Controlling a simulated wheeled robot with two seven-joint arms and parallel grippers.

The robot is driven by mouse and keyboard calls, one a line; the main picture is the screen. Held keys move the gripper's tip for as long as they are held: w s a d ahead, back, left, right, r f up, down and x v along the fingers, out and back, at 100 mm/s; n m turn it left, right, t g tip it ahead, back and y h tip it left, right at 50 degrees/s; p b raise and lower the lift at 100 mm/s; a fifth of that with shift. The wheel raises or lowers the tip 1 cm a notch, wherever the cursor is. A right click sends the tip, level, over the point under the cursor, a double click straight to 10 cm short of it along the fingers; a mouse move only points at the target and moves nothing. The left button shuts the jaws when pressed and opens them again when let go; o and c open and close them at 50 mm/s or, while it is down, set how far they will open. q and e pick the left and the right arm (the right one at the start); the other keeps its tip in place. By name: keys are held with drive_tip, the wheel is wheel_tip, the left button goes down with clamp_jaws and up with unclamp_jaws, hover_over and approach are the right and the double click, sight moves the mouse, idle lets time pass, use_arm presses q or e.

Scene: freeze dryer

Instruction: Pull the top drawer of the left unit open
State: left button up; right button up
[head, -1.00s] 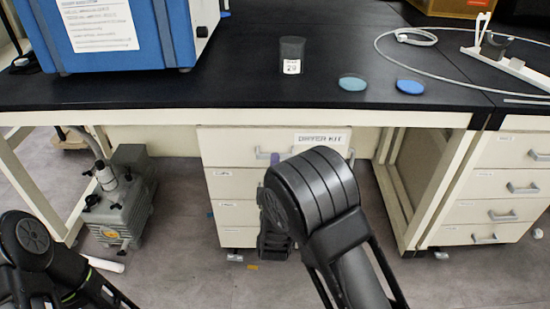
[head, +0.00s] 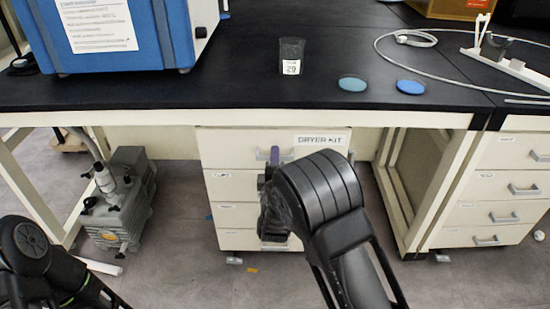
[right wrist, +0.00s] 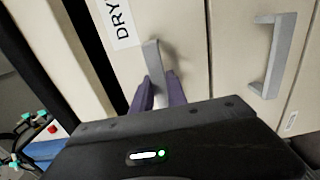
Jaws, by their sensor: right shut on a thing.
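The left unit is a cream drawer stack under the bench. Its top drawer (head: 225,150) bears the label DRYER KIT and has a grey bar handle (head: 263,154). In the head view I cannot tell any gap behind its front. My right gripper (head: 275,156) is shut on that handle, with its purple fingers around the bar. In the right wrist view the handle (right wrist: 152,62) stands between the two purple fingers (right wrist: 160,92). My right forearm and wrist hide part of the lower drawers. Only links of my left arm show at bottom left; its gripper is out of view.
A second drawer unit (head: 510,190) stands at right. A grey pump (head: 122,205) sits on the floor at left. The black benchtop (head: 240,85) above holds a blue machine (head: 120,40), a dark beaker (head: 291,56) and two blue discs.

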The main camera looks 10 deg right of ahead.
clamp_jaws()
use_arm(q)
drive_tip(key=shift+s, duration=0.15)
use_arm(e)
drive_tip(key=shift+s+f, duration=0.1)
drive_tip(key=shift+s, duration=0.05)
idle(0.8)
